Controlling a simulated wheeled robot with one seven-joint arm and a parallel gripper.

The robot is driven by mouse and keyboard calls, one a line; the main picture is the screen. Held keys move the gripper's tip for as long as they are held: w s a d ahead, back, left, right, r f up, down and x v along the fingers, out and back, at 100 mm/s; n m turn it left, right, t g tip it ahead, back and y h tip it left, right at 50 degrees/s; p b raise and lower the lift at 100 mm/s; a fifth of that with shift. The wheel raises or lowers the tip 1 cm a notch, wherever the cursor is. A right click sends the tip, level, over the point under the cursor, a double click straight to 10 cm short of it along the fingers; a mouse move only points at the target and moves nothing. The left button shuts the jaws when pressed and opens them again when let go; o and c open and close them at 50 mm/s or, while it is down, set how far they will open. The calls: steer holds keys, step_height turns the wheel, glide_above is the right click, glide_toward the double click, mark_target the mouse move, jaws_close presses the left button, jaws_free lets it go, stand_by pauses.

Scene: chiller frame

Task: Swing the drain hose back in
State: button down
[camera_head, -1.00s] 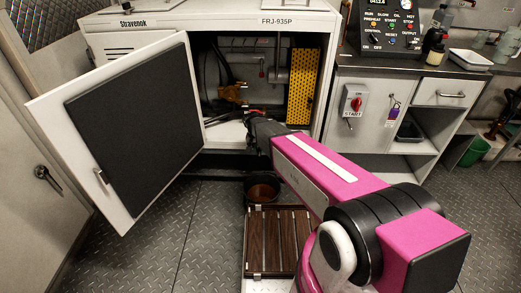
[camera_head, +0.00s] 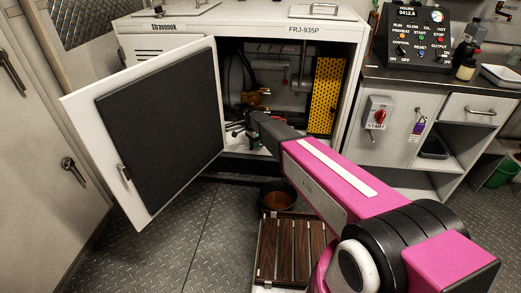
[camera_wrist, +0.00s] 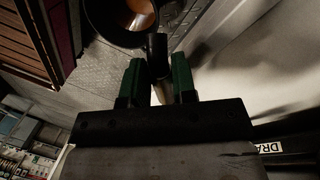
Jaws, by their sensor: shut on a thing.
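The drain hose (camera_wrist: 157,52) shows in the wrist view as a short dark tube with a paler metal-like part below it. It stands between the green fingers of my gripper (camera_wrist: 156,76), which is shut on it. In the head view my gripper (camera_head: 243,132) is at the lower front opening of the white cabinet (camera_head: 262,28), and the hose there is too small and dark to make out. A label reading "DRA" (camera_wrist: 270,147), partly cut off, lies at the right of the wrist view. A dark round pan (camera_head: 277,198) with brown liquid stands below the opening; it also shows in the wrist view (camera_wrist: 105,22).
The cabinet door (camera_head: 75,115) stands wide open at the left. A yellow perforated panel (camera_head: 325,95) is inside the cabinet. A slatted wooden platform (camera_head: 290,250) lies in front of the pan. A counter with a control panel (camera_head: 416,35) stands right. Floor at the left is clear.

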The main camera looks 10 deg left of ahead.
steer(key=shift+w+a+m, duration=0.4)
steer(key=shift+w+m, duration=0.15)
steer(key=shift+w, duration=0.25)
steer(key=shift+w+a+m, duration=0.4)
steer(key=shift+w+m, duration=0.1)
steer(key=shift+w, duration=0.25)
steer(key=shift+w+a+m, duration=0.4)
steer(key=shift+w+m, duration=0.15)
steer(key=shift+w, duration=0.25)
steer(key=c, duration=0.9)
jaws_free()
